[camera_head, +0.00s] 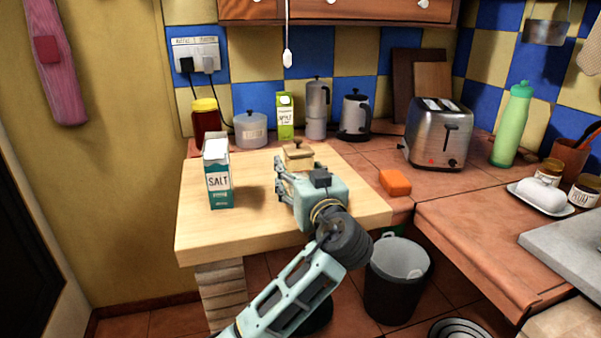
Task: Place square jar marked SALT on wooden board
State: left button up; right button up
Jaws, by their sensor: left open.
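Two wooden boards (404,80) lean against the back wall. My right gripper is out of view.
An orange block (395,182) lies right of my gripper. A toaster (438,134), green bottle (512,124) and kettle (355,115) stand on the tiled counter. The front left wooden top is clear.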

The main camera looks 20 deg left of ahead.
pick_arm(q)
jog(key=shift+s, duration=0.1)
jog(key=v, duration=1.2)
